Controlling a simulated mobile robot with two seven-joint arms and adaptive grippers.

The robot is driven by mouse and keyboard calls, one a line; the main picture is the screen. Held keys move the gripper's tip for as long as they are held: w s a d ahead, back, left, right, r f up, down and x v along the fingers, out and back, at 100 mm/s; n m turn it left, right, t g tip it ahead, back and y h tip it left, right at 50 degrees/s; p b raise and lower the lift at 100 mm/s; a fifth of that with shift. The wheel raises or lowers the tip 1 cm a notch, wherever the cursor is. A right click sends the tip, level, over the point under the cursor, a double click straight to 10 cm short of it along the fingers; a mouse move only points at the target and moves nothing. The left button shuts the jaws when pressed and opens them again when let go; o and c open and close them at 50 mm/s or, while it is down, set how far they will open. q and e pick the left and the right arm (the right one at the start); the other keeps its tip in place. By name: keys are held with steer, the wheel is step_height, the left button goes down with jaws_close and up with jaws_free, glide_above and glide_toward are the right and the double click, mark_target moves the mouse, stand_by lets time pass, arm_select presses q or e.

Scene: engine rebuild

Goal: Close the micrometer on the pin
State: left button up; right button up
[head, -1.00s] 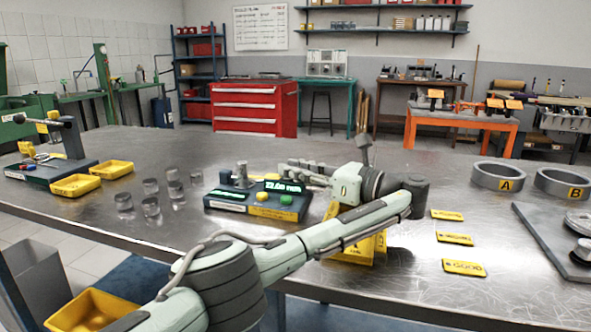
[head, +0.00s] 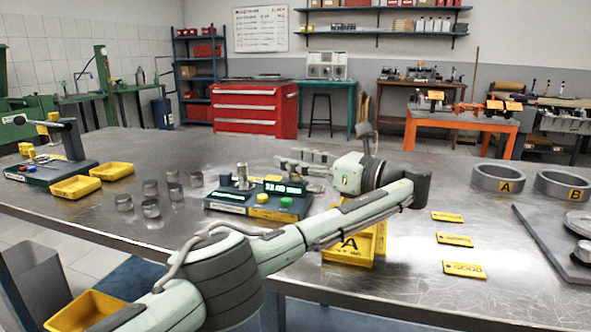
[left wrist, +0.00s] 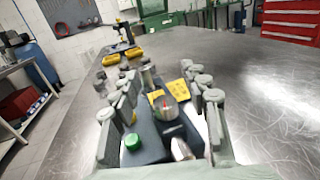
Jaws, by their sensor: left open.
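The micrometer station (head: 222,205) is a dark blue box on the steel table, with lit green displays and a yellow and a green button. A metal pin (head: 242,174) stands upright on it. My left gripper (head: 284,165) is open and empty, at the station's right rear side. In the left wrist view, the open fingers (left wrist: 160,108) lie on either side of the station (left wrist: 146,132), with a round metal knob (left wrist: 163,107) bearing a red mark between them and the green button (left wrist: 132,142) near the left finger. Contact with the knob cannot be told. My right gripper is out of view.
Several metal cylinders (head: 150,208) stand left of the station. Yellow trays (head: 76,187) lie farther left. A yellow bin marked A (head: 348,250) is behind my forearm. Yellow tags (head: 464,270) and two rings (head: 497,178) are at the right.

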arm_select(q)
step_height(320, 180, up, 8)
steer(key=shift+f, duration=0.1)
stand_by(0.4)
